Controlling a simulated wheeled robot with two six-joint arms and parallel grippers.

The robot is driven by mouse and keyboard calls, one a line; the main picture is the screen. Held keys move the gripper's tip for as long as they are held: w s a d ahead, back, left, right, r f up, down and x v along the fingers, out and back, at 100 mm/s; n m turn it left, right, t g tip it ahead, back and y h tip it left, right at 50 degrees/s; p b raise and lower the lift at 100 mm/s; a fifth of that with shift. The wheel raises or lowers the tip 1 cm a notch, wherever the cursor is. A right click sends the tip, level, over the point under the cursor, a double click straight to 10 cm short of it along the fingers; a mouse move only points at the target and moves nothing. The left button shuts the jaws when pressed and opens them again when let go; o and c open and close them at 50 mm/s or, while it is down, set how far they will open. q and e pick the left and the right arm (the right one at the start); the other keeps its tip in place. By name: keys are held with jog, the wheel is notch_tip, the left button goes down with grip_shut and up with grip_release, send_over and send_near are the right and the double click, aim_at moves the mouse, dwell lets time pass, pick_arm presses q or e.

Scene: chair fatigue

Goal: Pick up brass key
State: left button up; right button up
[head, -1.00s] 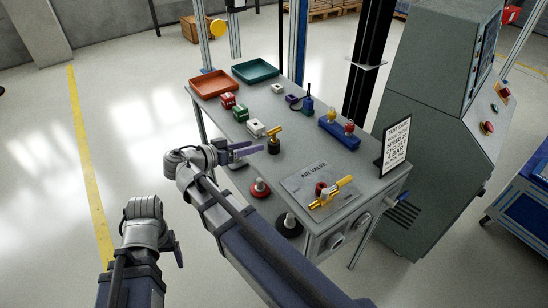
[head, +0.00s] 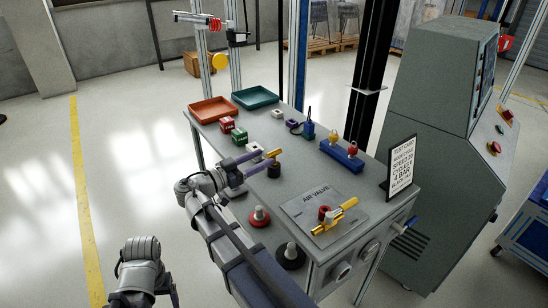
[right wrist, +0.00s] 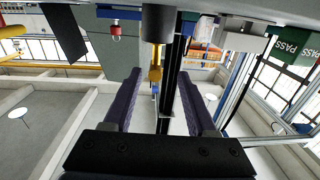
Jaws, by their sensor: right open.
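The brass key (head: 273,153) lies level on top of a dark round post (head: 274,170) standing on the grey bench. My right gripper (head: 265,160) is open beside the post, its two purple fingers reaching toward the key from the left. In the right wrist view, the brass key (right wrist: 155,75) shows between the spread fingertips (right wrist: 158,78), with clear gaps on both sides. Contact is not visible. Part of my left arm shows at the bottom left of the head view, but its gripper fingers cannot be made out.
Near the fingers is a white block (head: 255,147). A red knob (head: 259,215) and black knob (head: 290,254) line the near bench edge. The air valve plate (head: 318,213) lies to the right. Orange (head: 213,108) and teal (head: 256,97) trays stand at the back.

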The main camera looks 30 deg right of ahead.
aim_at(267, 157)
jog(key=d, duration=0.3)
jog(key=shift+d, duration=1)
grip_shut()
